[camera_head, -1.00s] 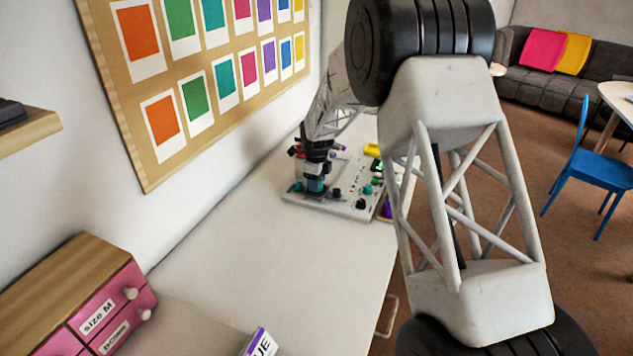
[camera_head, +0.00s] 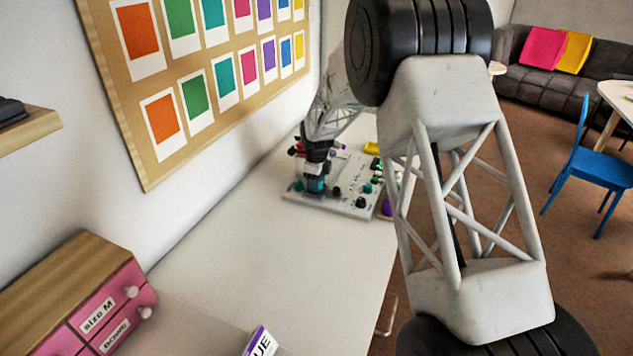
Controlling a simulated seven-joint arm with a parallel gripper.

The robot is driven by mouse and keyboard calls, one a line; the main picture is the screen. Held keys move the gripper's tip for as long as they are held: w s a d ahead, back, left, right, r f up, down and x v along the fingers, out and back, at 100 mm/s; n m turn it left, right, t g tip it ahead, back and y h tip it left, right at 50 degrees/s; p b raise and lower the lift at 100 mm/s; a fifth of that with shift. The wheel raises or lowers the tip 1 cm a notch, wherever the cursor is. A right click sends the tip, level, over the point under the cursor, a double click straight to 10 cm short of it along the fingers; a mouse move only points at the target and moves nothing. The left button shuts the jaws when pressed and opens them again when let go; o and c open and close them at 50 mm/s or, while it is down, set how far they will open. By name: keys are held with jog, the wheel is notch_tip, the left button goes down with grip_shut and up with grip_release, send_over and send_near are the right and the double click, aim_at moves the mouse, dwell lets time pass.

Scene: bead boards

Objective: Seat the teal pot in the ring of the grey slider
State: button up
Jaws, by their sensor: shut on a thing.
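My gripper (camera_head: 316,178) points down over the left part of the light grey bead board (camera_head: 335,208) on the long table. It is shut on the teal pot (camera_head: 316,186), a small teal piece showing low between the fingers. Several dark and teal knob-like pieces stand on the board to the right of the gripper. The grey slider and its ring are too small to make out, or hidden by my gripper. Whether the pot touches the board, I cannot tell.
A purple piece (camera_head: 387,207) and a yellow piece (camera_head: 371,148) lie at the board's right and far side. A pink drawer box (camera_head: 108,308) stands at the near left. The table's middle (camera_head: 250,260) is clear. My arm hides part of the table's right side.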

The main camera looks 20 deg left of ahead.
jog(key=shift+f, duration=0.1)
jog(key=o, duration=1)
jog(key=o, duration=0.4)
jog(key=shift+r, duration=0.2)
jog(key=shift+r, duration=3.35)
